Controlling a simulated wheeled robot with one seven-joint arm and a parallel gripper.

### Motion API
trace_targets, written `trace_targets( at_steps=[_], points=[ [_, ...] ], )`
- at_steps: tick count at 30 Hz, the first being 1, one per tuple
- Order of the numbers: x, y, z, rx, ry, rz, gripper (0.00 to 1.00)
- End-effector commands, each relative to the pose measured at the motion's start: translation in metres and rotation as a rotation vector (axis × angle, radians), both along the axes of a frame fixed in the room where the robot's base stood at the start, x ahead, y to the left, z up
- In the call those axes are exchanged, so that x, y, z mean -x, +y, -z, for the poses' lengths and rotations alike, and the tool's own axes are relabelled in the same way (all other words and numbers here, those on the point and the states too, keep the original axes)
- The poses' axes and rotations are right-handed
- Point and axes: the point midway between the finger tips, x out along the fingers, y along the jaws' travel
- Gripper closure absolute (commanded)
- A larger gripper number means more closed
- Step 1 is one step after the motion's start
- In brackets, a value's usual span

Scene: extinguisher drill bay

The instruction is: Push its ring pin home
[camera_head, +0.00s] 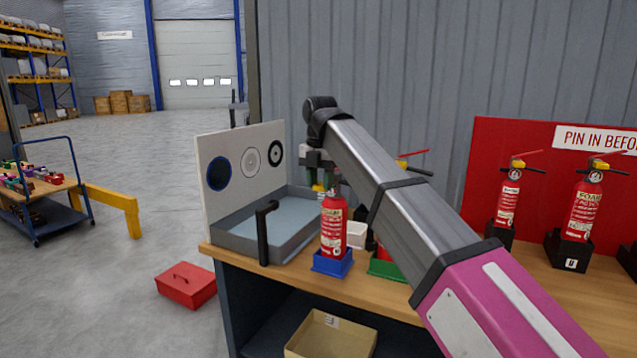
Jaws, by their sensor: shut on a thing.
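A red foam extinguisher (333,229) stands upright in a blue holder (332,264) near the front edge of the bench. My gripper (319,181) is at the extinguisher's head, just left of its top. It is shut on a small yellow piece (319,188) that looks like the ring pin. The piece is tiny here and partly hidden by the fingers, so I cannot tell how deep it sits. My arm covers part of the head and the space to the right.
A grey tray (240,243) with a black upright handle (265,232) and a white panel (210,150) stand left. A green holder (385,268) and white box (356,235) sit near my arm. More extinguishers (507,204) stand right before a red board (480,135).

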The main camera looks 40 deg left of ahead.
Motion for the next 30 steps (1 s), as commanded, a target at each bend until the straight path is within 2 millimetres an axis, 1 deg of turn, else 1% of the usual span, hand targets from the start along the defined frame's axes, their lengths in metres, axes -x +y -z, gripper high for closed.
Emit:
trace_targets(
  at_steps=[30],
  points=[
    [-0.034, 0.011, 0.000, 0.000, 0.000, 0.000, 0.98]
  ],
)
